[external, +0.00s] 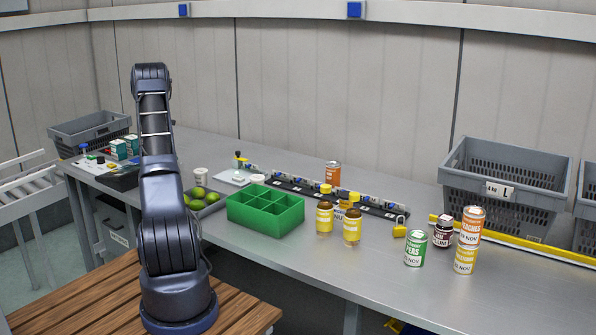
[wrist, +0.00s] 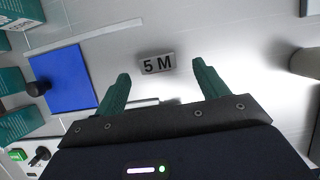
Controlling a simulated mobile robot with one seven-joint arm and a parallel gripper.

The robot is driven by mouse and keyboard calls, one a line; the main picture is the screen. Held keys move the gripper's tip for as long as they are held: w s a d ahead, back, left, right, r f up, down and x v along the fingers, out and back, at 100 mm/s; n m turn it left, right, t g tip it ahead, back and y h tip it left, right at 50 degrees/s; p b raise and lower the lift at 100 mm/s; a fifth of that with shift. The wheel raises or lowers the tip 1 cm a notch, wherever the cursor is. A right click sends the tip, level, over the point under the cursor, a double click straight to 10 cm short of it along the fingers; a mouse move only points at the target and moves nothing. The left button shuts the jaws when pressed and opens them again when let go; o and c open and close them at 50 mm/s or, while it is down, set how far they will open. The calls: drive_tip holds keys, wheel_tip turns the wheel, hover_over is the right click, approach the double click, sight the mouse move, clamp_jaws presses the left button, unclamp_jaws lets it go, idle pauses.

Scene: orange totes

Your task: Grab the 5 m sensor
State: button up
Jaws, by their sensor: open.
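A small grey block labelled "5 M" (wrist: 157,64) lies on the light surface in the wrist view. My gripper (wrist: 161,70) is open, with its two green fingers apart and the block between the fingertips in the picture. The fingers do not appear closed on it, and I cannot tell how high they are above the surface. In the external view my gripper is hidden behind my arm. I cannot make out the 5 M block there.
A blue square (wrist: 78,78), a black knob (wrist: 38,88) and teal boxes (wrist: 12,84) lie left of the block in the wrist view. A pale cylinder (wrist: 306,62) is at right. In the external view, a green divided bin (external: 265,215) and bottles (external: 325,216) stand farther right.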

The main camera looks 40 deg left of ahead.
drive_tip(key=x, duration=0.5)
drive_tip(key=shift+a, duration=0.25)
drive_tip(key=c, duration=1.1)
